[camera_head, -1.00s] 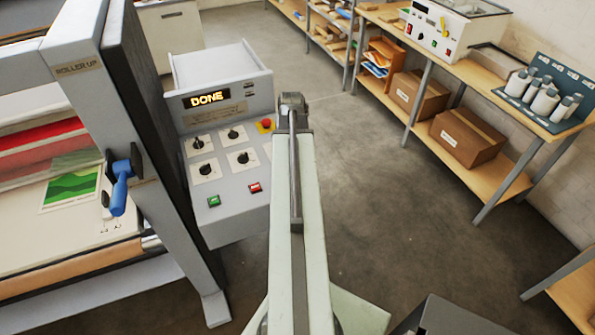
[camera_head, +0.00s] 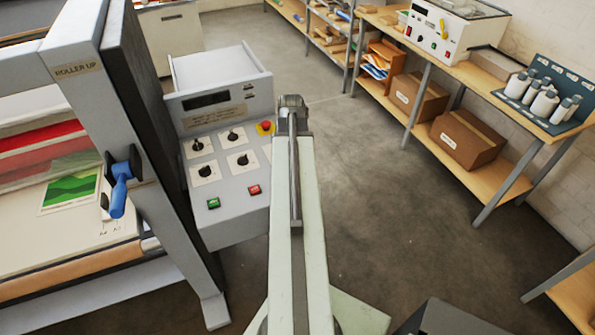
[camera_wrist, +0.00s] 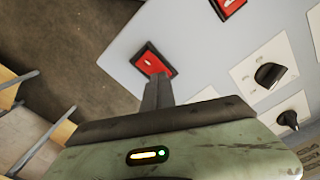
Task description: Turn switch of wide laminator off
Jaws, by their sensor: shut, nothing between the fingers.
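The wide laminator (camera_head: 130,120) stands at the left in the head view, with its grey control panel (camera_head: 225,205) beside my arm. The panel's display (camera_head: 207,100) is dark. In the wrist view, a red rocker switch (camera_wrist: 149,62) in a dark frame sits on the panel. My gripper (camera_wrist: 157,84) is shut and empty. Its tips are at the switch's lower edge, overlapping it in the picture; I cannot tell whether they touch. In the head view my arm hides the gripper and the switch.
A blue-handled crank (camera_head: 119,190) sticks out at the left. A workbench (camera_head: 470,70) stands at the right. Floor between is clear.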

